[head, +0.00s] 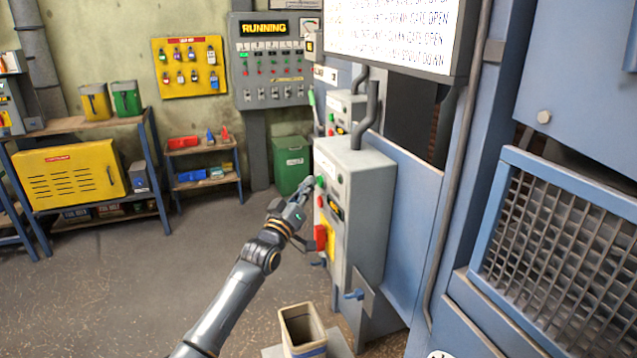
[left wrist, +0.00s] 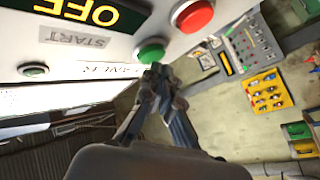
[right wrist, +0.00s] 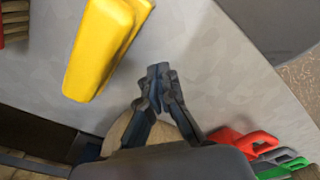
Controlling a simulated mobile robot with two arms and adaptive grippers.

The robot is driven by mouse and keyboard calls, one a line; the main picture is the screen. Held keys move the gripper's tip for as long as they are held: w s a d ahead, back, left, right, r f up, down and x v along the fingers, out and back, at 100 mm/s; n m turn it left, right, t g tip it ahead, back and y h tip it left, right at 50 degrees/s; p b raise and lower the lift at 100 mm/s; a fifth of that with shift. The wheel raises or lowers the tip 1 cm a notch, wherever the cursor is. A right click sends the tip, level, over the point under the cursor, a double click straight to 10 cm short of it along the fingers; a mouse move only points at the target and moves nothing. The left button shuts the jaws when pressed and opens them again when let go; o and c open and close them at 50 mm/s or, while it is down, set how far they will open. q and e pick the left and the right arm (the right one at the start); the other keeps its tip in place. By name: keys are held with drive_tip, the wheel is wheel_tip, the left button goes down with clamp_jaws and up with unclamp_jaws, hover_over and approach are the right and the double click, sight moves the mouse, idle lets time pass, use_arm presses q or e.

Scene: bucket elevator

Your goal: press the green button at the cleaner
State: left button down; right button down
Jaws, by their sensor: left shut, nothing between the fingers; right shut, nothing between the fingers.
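The grey cleaner control box (head: 362,200) stands at the centre of the head view. Its green button (head: 320,182) is on the left-facing front, above a red button (head: 320,202). In the left wrist view, the green button (left wrist: 150,52) sits near START and partly hidden cleaner labels, and the display (left wrist: 85,12) reads OFF. My left gripper (head: 309,184) is shut and empty. Its fingertips (left wrist: 157,70) are right at the green button; whether they touch it I cannot tell. My right gripper (right wrist: 160,72) is shut and empty, outside the head view.
A red and yellow switch (head: 322,237) is lower on the box. An open bin (head: 302,325) stands on the floor below. A wall panel (head: 270,60) reads RUNNING. A yellow object (right wrist: 100,45) and red and green handles (right wrist: 245,143) lie near my right gripper. The left floor is clear.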

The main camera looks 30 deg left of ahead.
use_arm(q)
drive_tip(key=shift+w+d, duration=0.35)
drive_tip(key=shift+w, duration=0.05)
use_arm(e)
drive_tip(key=shift+f, duration=0.1)
idle(0.5)
use_arm(q)
drive_tip(key=shift+s+a, duration=0.1)
drive_tip(key=shift+s, duration=0.05)
drive_tip(key=shift+s+a, duration=0.45)
drive_tip(key=shift+s, duration=0.1)
use_arm(e)
drive_tip(key=shift+r, duration=0.2)
drive_tip(key=shift+r+p, duration=0.15)
drive_tip(key=shift+p, duration=0.15)
drive_tip(key=shift+r+p, duration=0.35)
use_arm(q)
drive_tip(key=s+a, duration=0.3)
drive_tip(key=shift+s+a, duration=0.15)
drive_tip(key=shift+s, duration=0.25)
